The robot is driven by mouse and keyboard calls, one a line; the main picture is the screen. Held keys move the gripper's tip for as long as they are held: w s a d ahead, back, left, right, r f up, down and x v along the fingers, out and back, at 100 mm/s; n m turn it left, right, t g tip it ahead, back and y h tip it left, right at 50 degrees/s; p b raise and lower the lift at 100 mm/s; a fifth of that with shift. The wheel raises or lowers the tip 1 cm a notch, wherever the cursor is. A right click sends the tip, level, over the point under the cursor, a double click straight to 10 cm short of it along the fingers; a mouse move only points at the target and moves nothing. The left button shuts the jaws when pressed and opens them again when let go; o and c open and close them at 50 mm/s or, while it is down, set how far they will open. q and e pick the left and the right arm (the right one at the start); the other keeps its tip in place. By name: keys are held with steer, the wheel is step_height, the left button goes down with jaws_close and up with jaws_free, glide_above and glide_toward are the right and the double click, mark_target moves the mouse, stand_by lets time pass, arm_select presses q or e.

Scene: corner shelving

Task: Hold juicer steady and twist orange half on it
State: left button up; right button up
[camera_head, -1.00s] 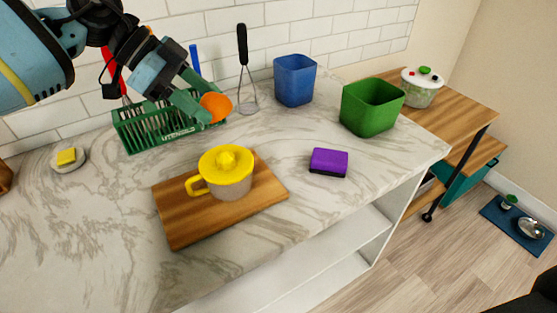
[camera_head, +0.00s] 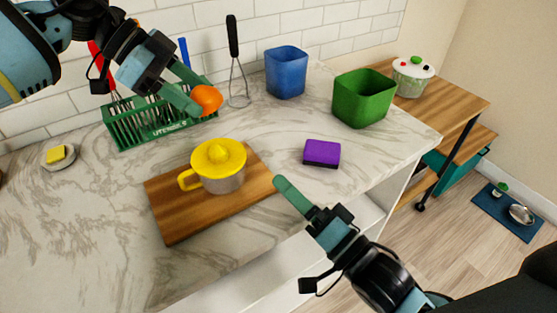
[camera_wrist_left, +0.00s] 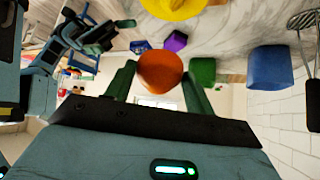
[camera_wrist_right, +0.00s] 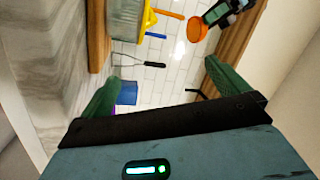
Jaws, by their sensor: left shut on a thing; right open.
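The juicer (camera_head: 222,168) has a yellow top with a cone and a yellow handle on a grey cup. It stands upright on a wooden cutting board (camera_head: 172,218). My left gripper (camera_head: 203,96) is shut on the orange half (camera_head: 209,99), held up in front of the green utensil rack, behind the juicer. The orange half also sits between the fingers in the left wrist view (camera_wrist_left: 160,71). My right gripper (camera_head: 283,188) is open and empty beside the board's right edge, apart from the juicer. Its two spread fingers show in the right wrist view (camera_wrist_right: 163,85).
A purple sponge (camera_head: 322,153) lies right of the board. A small dish (camera_head: 62,161) is at left. The counter's front left is clear.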

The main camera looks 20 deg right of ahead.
mark_target(227, 170)
steer(key=w+a+r+m+g+y, duration=0.2)
steer(key=a+r+y, duration=0.1)
steer(key=r, duration=0.1)
steer(key=w+f+m+g, duration=0.1)
steer(key=m+g, duration=0.1)
steer(key=w+f+m+g, duration=0.2)
steer(key=m, duration=0.1)
steer(key=w+f+m+g, duration=0.1)
steer(key=w+m+g, duration=0.1)
steer(key=m, duration=0.1)
steer(key=shift+w+a+f, duration=0.15)
steer(key=shift+w, duration=0.1)
steer(key=m+g, duration=0.1)
steer(key=w+d+m, duration=0.1)
steer(key=m, duration=0.1)
steer(key=shift+f+g+h, duration=0.1)
steer(key=shift+g+h, duration=0.2)
steer(key=shift+g, duration=0.1)
steer(key=d+m+g, duration=0.1)
steer(key=m+g, duration=0.1)
steer(key=m, duration=0.1)
steer(key=shift+w+d+r+m, duration=0.2)
steer(key=shift+d+r+m, duration=0.1)
steer(key=shift+d, duration=0.1)
steer(key=x, duration=1.2)
steer(key=shift+c, duration=0.4)
steer(key=c, duration=0.7)
